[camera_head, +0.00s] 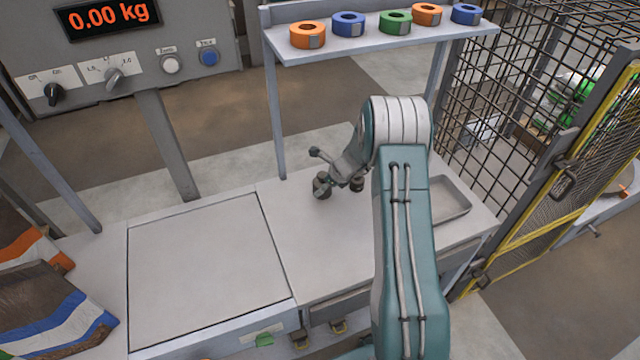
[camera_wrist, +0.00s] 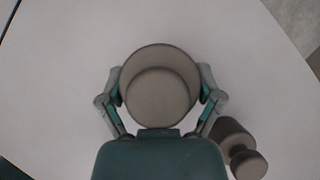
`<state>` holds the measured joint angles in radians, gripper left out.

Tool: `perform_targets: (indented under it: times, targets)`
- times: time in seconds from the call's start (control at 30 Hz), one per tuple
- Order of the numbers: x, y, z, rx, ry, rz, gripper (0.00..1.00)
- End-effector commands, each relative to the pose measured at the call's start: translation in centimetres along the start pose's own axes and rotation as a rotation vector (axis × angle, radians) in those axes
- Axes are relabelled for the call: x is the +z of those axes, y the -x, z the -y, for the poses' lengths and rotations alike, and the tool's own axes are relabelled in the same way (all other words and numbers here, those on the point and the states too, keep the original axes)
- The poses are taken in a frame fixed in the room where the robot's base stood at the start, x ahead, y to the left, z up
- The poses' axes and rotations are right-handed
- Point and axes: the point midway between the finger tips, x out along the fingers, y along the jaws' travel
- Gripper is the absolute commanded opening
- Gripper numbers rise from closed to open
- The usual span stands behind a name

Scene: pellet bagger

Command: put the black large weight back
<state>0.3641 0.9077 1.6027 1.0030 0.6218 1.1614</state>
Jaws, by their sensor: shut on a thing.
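My gripper (camera_wrist: 160,92) is shut around a large round weight (camera_wrist: 160,68), with one finger on each side of it. The weight looks dark grey-brown, with a narrower round top. In the head view my gripper (camera_head: 326,180) is over the bench, and the held weight (camera_head: 321,189) shows as a small dark shape below it. I cannot tell whether its base touches the bench. A smaller weight (camera_wrist: 237,145) of like colour stands close beside the gripper, at lower right in the wrist view; it also appears in the head view (camera_head: 356,184).
The wide flat scale plate (camera_head: 205,250) at left is bare; the display (camera_head: 108,16) reads 0.00 kg. A shallow empty tray (camera_head: 452,203) lies to the right behind my arm. A shelf (camera_head: 385,42) with several tape rolls stands behind. A mesh fence (camera_head: 530,110) bounds the right.

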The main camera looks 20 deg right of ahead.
Motion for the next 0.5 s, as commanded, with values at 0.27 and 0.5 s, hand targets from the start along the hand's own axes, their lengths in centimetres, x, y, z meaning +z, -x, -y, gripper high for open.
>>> perform_targets:
  times: [0.27,0.5]
  targets:
    - [-0.9,-1.7,-0.1,-0.001,0.002,0.001,0.23]
    - [-1.2,-1.9,-0.2,0.002,0.0,-0.001,0.89]
